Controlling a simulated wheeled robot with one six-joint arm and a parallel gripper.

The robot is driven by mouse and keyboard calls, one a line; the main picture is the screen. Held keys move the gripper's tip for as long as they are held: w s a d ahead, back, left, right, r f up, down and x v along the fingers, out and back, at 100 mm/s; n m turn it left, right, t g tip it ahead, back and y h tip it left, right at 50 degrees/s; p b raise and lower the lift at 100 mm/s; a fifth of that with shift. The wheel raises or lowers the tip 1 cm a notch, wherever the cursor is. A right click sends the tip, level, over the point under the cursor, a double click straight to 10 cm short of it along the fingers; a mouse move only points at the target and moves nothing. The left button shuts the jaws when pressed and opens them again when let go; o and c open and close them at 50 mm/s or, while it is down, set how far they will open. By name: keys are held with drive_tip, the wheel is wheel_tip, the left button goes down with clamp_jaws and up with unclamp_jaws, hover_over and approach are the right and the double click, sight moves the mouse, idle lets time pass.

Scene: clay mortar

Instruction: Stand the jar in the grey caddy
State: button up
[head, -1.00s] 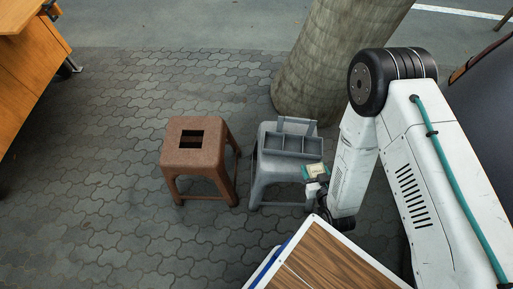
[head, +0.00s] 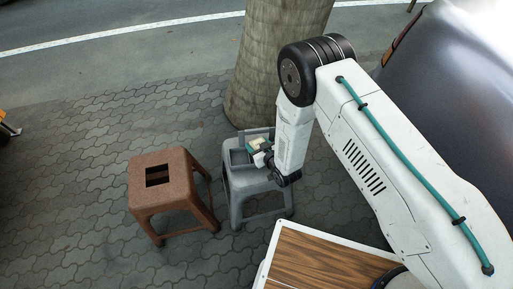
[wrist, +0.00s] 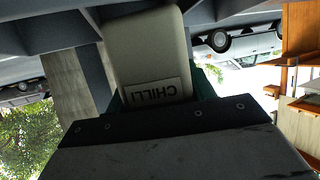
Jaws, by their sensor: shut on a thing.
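The jar is cream with a label reading CHILLI; it shows large and upside down in the wrist view (wrist: 153,50) and small in the head view (head: 257,143). My gripper (head: 262,154) is shut on it, with teal showing beside the jar. The grey caddy (head: 238,157) stands on a grey stool (head: 234,185), partly hidden by my gripper and arm. In the head view the jar overlaps the caddy's right part. Grey walls, likely the caddy's, show behind the jar in the wrist view. I cannot tell whether the jar is above or inside a compartment.
A brown stool (head: 170,185) with a square hole in its seat stands left of the grey stool. A tree trunk (head: 262,65) rises behind the grey stool. A wood-topped surface (head: 325,262) is at the front. A dark car-like body (head: 455,90) is at right.

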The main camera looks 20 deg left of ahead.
drive_tip(key=shift+w+a+f, duration=0.15)
drive_tip(key=shift+w+a, duration=0.05)
drive_tip(key=shift+w, duration=0.05)
wheel_tip(320, 180, down, 4)
drive_tip(key=shift+d+r, duration=0.1)
drive_tip(key=shift+r, duration=0.15)
drive_tip(key=c, duration=0.3)
drive_tip(key=shift+s+f, duration=0.1)
drive_tip(key=shift+c, duration=0.6)
drive_tip(key=o, duration=1.5)
drive_tip(key=shift+f, duration=0.1)
drive_tip(key=shift+c, duration=0.2)
drive_tip(key=shift+r, duration=0.2)
drive_tip(key=v, duration=1.1)
drive_tip(key=shift+d+r, duration=0.2)
drive_tip(key=shift+r, duration=0.1)
drive_tip(key=shift+s, duration=0.1)
